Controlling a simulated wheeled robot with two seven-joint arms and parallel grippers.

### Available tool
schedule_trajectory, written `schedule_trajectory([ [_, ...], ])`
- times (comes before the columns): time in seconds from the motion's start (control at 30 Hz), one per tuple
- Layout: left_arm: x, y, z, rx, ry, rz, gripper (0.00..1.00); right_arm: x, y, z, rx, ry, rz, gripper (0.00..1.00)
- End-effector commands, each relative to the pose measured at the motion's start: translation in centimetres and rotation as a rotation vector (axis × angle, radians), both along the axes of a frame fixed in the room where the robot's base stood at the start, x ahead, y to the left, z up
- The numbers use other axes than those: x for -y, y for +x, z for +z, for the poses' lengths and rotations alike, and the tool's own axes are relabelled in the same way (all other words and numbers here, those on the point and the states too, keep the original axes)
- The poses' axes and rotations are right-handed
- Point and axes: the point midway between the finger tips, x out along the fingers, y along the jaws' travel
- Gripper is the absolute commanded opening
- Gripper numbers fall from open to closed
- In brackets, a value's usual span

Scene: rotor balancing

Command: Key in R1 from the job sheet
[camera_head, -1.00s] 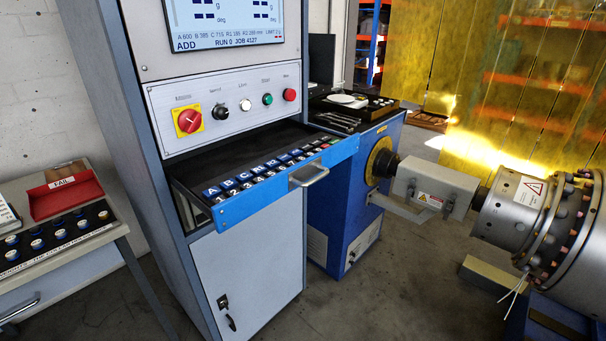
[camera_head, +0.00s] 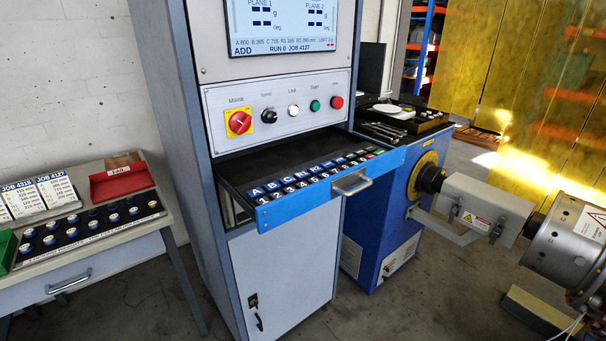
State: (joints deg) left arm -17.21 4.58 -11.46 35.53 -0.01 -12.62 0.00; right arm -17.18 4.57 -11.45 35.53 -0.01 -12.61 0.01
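The keyboard drawer (camera_head: 383,178) of the blue-grey cabinet is pulled out. Its keys (camera_head: 300,184) stand in two rows, blue letter keys behind number keys, with a green key at the right end. Neither gripper is in view.
The left bench (camera_head: 120,238) also holds a red FAIL tray (camera_head: 121,178) and a black rack (camera_head: 90,228) of several capped pieces. A control panel (camera_head: 280,108) has a red mains switch. The blue machine (camera_head: 385,225) and rotor (camera_head: 568,242) stand at right. Floor in front is clear.

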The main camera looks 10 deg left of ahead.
Motion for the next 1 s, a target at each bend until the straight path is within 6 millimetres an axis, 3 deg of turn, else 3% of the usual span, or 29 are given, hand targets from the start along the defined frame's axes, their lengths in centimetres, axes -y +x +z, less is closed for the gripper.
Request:
schedule_trajectory([
  [0.13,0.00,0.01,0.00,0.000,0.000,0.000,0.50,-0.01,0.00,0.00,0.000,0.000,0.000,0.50],
  [0.3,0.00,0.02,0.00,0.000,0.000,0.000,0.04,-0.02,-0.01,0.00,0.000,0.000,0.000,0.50],
  [0.33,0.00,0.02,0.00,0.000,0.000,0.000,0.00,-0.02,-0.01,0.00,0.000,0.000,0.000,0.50],
  [1.0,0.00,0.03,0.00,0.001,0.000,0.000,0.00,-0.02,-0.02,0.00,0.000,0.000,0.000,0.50],
])
